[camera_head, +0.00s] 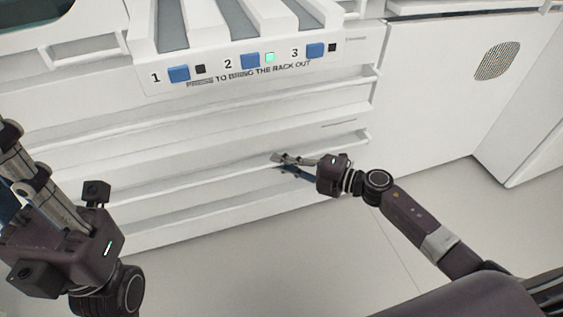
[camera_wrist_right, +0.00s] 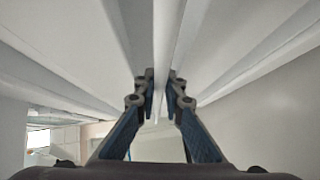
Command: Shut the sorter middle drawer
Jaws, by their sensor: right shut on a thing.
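The white sorter has several long, shallow drawer fronts below its button panel. The middle drawer (camera_head: 215,173) shows as a long white lip running across the cabinet, its right end standing out a little from the front. How far out it is cannot be told. My right gripper (camera_head: 277,158) reaches in from the right and is at this lip. In the right wrist view, its two fingers (camera_wrist_right: 160,95) are closed around a thin white edge, one on each side. My left gripper (camera_head: 50,225) is at the left, away from the drawers; its fingertips are not clear.
Above the drawers is a panel (camera_head: 225,88) with blue buttons numbered 1 to 3; a green light glows beside button 2. Another drawer lip (camera_head: 230,104) is above. A white cabinet door with a round grille (camera_head: 497,61) is at right. The floor (camera_head: 400,250) in front is clear.

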